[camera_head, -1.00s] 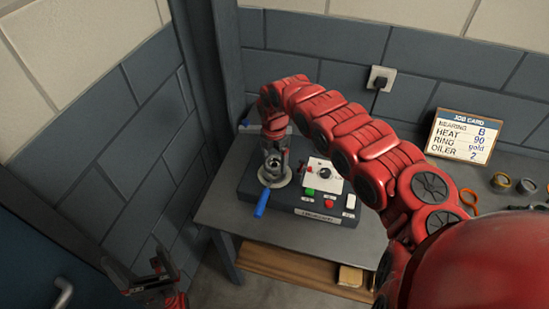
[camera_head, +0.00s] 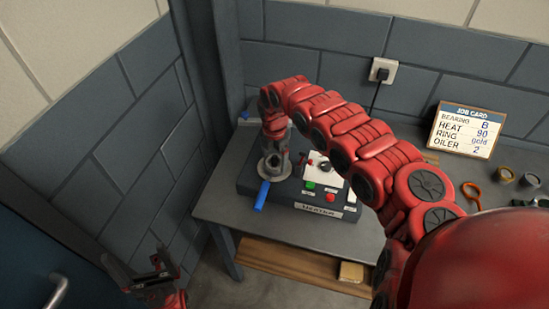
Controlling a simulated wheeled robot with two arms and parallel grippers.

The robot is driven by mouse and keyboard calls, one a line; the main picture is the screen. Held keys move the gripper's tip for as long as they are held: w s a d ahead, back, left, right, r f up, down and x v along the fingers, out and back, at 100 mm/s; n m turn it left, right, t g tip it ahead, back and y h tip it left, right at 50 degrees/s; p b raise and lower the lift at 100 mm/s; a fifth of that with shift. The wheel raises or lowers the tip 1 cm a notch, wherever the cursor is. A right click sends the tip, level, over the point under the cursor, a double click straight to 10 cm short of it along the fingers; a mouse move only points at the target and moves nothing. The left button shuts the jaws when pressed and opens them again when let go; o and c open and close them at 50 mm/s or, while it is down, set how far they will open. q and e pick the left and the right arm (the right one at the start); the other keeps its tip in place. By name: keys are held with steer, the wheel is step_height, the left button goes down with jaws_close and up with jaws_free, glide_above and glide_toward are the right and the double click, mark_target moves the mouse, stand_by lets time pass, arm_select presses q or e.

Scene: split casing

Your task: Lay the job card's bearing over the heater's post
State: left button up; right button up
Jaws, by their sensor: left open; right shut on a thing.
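The heater (camera_head: 317,210) is a dark box on the bench, with a green button, red buttons and a dial on its panel. Its round metal base plate (camera_head: 264,172) shows at the left of the box, and the post there is mostly hidden. My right gripper (camera_head: 274,160) points down right over this plate. It is shut on a small grey thing that looks like the bearing, mostly hidden by the fingers. I cannot tell whether it surrounds the post. The job card (camera_head: 465,130) reads bearing B. My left gripper (camera_head: 158,270) is open and empty at lower left, away from the bench.
A blue handle (camera_head: 262,195) sticks out at the heater's front left. Rings (camera_head: 504,174) and an orange-handled tool (camera_head: 471,192) lie at the bench's right. A wall socket (camera_head: 382,71) with a cord is behind. A wooden shelf (camera_head: 290,262) is below. My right arm crosses the bench.

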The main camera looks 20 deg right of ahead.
steer(key=shift+f, duration=0.15)
stand_by(0.5)
steer(key=o, duration=1.4)
step_height(320, 180, up, 10)
steer(key=p, duration=0.6)
steer(key=shift+r, duration=0.25)
steer(key=shift+f, duration=0.1)
